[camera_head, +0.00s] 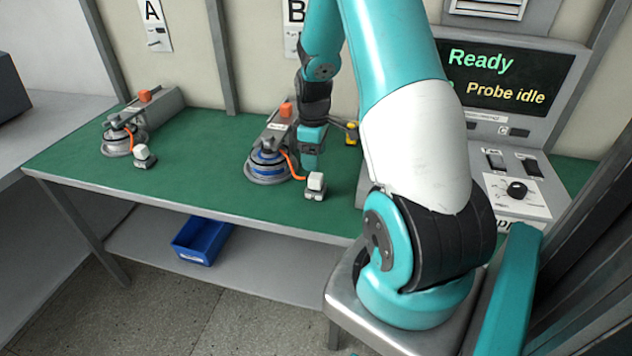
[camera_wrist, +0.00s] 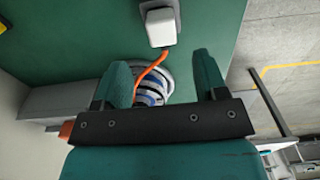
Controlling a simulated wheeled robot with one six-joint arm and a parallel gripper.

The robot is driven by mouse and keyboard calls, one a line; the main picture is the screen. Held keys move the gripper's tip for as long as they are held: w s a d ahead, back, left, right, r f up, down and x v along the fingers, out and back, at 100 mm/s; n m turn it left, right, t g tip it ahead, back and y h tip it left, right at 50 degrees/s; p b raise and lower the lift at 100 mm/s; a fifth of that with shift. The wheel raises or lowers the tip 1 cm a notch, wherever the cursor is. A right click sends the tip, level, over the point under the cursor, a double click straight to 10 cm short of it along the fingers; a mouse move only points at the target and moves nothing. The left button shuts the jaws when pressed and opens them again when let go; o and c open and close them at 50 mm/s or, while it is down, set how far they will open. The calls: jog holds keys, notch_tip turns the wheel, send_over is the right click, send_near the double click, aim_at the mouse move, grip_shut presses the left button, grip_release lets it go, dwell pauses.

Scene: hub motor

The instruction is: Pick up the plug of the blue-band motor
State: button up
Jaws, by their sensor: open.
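The blue-band motor (camera_head: 268,165) sits on the green bench in front of its grey fixture under the B sign. An orange cable runs from it to a white-topped plug (camera_head: 315,186) standing on the bench to its right. My gripper (camera_head: 309,160) points down above the bench, beside the motor and behind the plug. In the wrist view, my gripper (camera_wrist: 163,75) is open and empty between two teal fingers. The plug (camera_wrist: 160,27) lies beyond the fingertips, and the blue-band motor (camera_wrist: 155,88) shows partly between the fingers.
A second motor (camera_head: 122,140) with its own plug (camera_head: 145,157) sits at the left under sign A. A console (camera_head: 515,135) reading "Ready" and "Probe idle" stands at the right. A blue bin (camera_head: 203,240) lies on the lower shelf. The bench between the two motors is clear.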

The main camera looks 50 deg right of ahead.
aim_at(314, 175)
notch_tip(314, 175, down, 8)
jog(key=shift+a+r+p, duration=0.1)
jog(key=shift+a+p, duration=0.05)
jog(key=shift+p, duration=0.5)
jog(key=shift+c, duration=0.2)
jog(key=c, duration=1.1)
